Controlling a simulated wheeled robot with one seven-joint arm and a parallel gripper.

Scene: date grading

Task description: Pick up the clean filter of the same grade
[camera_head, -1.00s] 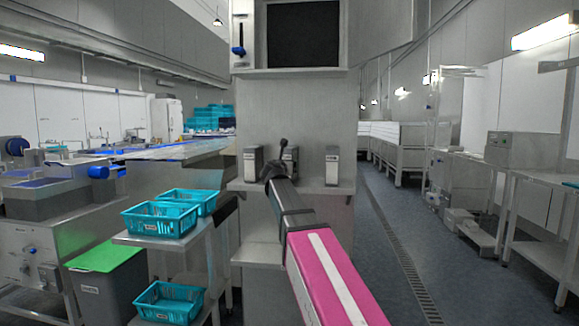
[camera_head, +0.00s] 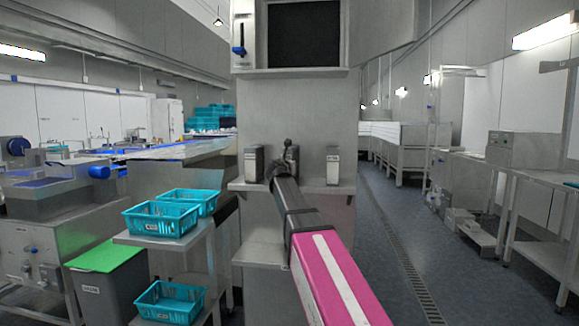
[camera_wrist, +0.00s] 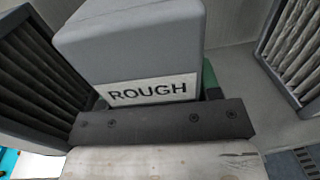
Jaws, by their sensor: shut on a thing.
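Three grey filter units stand in a row at a shelf: a left one (camera_head: 253,165), a middle one (camera_head: 292,154) and a right one (camera_head: 333,167). My gripper (camera_head: 284,160) is at the middle one and partly covers it. In the wrist view, the grey block (camera_wrist: 130,42) straight ahead carries a white label reading ROUGH. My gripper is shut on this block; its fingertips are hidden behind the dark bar. Dark pleats (camera_wrist: 40,65) show at the left edge, and lighter, streaked pleats (camera_wrist: 296,45) at the right edge. Labels on the side units cannot be read.
The shelf (camera_head: 318,188) juts from a tall grey cabinet (camera_head: 300,105). Teal crates (camera_head: 160,220) stand on a rack at the left, beside a green-lidded bin (camera_head: 105,257). A steel table (camera_head: 545,178) is at the right. The aisle floor (camera_head: 400,220) between is clear.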

